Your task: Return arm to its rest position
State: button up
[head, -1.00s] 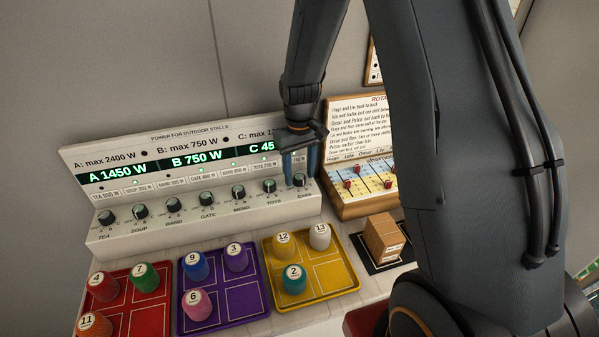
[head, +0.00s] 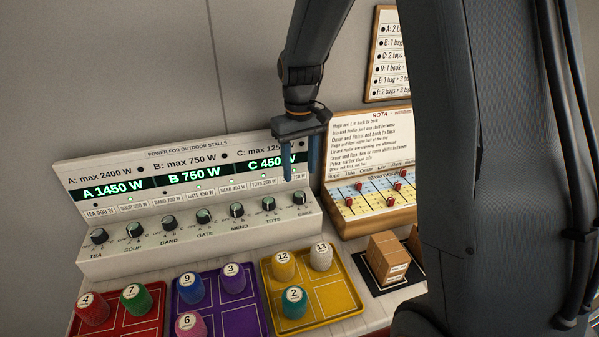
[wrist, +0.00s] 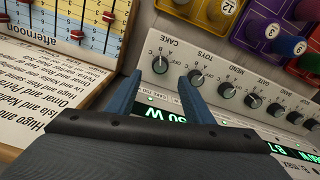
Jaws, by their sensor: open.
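My gripper (head: 301,160) hangs from my arm with its two blue fingers pointing down, in front of the right end of the power panel (head: 120,165). The fingers are apart with nothing between them. In the wrist view my gripper (wrist: 157,92) also shows open and empty, with the cake knob (wrist: 160,65) just beyond the fingertips. In the head view the fingers hide part of the panel's right end. The panel's displays read A 1450 W, B 750 W and C 450 W.
Red, purple and yellow trays (head: 350,300) with numbered pegs stand in front of the panel. A brown box (head: 388,258) sits on a black mat at the right. The rota board (head: 370,145) with red sliders stands behind it. The wall area above the panel is clear.

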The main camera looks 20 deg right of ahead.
jog(key=s+f+m+t+b, duration=0.1)
jog(key=s+f+m+b, duration=0.1)
jog(key=s, duration=1.6)
jog(key=shift+f+m+b, duration=0.3)
jog(key=shift+f+b, duration=0.25)
jog(key=shift+f, duration=0.1)
